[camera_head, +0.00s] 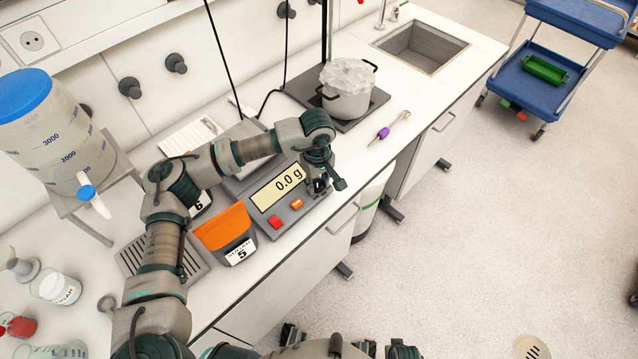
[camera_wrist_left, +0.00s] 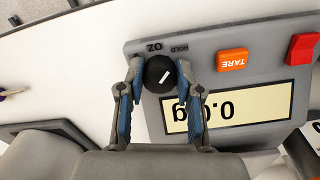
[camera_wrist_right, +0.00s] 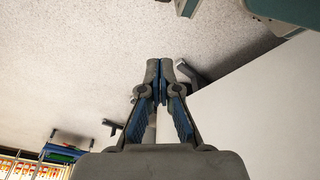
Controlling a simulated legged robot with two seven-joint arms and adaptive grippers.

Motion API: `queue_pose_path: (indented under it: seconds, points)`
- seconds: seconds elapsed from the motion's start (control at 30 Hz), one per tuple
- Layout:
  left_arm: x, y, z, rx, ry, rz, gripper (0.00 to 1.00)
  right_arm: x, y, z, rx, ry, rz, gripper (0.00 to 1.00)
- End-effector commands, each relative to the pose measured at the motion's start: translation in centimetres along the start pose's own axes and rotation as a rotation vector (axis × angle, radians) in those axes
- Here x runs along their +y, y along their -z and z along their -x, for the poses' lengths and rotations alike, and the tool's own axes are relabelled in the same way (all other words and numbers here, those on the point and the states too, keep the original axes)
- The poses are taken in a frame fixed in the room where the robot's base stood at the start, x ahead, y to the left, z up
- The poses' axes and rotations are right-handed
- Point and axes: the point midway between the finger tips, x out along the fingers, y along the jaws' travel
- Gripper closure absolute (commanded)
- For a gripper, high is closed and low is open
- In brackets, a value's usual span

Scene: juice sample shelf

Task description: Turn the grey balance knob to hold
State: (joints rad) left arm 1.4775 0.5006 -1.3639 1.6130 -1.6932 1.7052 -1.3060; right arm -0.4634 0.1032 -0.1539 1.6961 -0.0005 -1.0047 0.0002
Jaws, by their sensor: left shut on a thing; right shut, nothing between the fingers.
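The grey balance (camera_head: 290,222) stands on the bench, its display (camera_head: 279,187) reading 0.0 g. The dark round knob (camera_wrist_left: 159,74) sits at the corner of its panel in the left wrist view. My right gripper (camera_wrist_right: 160,66) is shut and empty, away from the balance.
An orange TARE button (camera_wrist_left: 232,61) and a red button (camera_wrist_left: 302,48) are near the knob. An orange-topped sugar container (camera_head: 222,227) stands close left of the balance. A pot (camera_head: 347,103) is behind it. The bench's front edge is near; open floor lies right.

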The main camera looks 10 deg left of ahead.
Motion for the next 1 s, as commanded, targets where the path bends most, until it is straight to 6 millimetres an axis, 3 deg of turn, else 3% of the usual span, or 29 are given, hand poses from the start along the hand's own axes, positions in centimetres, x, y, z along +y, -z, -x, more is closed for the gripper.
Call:
queue_pose_path:
  seconds: [0.3, 0.73, 0.77, 0.83, 0.87, 1.0]
  points:
    - [0.1, 0.4, 0.3, 0.008, -0.009, -0.076, 1.00, 0.1, 0.9, 1.6, 0.006, -0.001, -0.002, 1.00]
    - [0.2, 0.4, 0.4, 0.009, -0.011, -0.084, 1.00, 0.1, 1.0, 1.7, 0.005, -0.001, -0.002, 1.00]
    - [0.2, 0.4, 0.5, 0.009, -0.011, -0.084, 0.63, 0.1, 1.0, 1.7, 0.004, -0.001, -0.002, 1.00]
    - [0.1, 0.4, 0.4, 0.008, -0.011, -0.084, 0.45, 0.1, 1.0, 1.7, 0.004, 0.000, -0.002, 1.00]
    - [0.1, 0.3, 0.4, 0.008, -0.010, -0.084, 0.40, 0.1, 1.0, 1.7, 0.004, 0.000, -0.002, 1.00]
    - [0.1, 0.2, 0.3, 0.005, -0.007, -0.086, 0.40, 0.0, 1.0, 1.6, 0.004, 0.000, -0.002, 1.00]
